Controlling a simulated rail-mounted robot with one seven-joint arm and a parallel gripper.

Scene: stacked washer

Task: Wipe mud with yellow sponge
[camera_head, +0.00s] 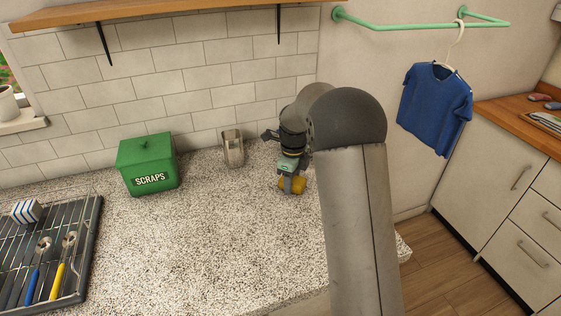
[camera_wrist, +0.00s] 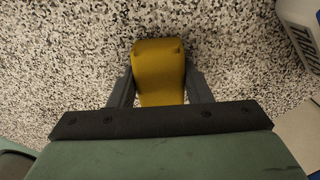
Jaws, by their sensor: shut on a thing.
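The yellow sponge (camera_head: 293,184) is at my gripper on the speckled countertop, at the right part of the counter, partly hidden by the gripper and my arm. In the wrist view the sponge (camera_wrist: 158,70) sits between the two fingers. My gripper (camera_head: 290,178) points down and is shut on the sponge; it also shows in the wrist view (camera_wrist: 158,88). The sponge is at or just above the counter; I cannot tell whether it touches. No mud is clearly visible on the speckled surface, and my arm hides part of the counter.
A green SCRAPS box (camera_head: 148,167) and a small beige-grey holder (camera_head: 233,148) stand near the tiled wall. A dish rack (camera_head: 80,235) with utensils and a striped sponge is at left. The middle of the counter (camera_head: 200,235) is clear. A blue shirt (camera_head: 436,105) hangs at right.

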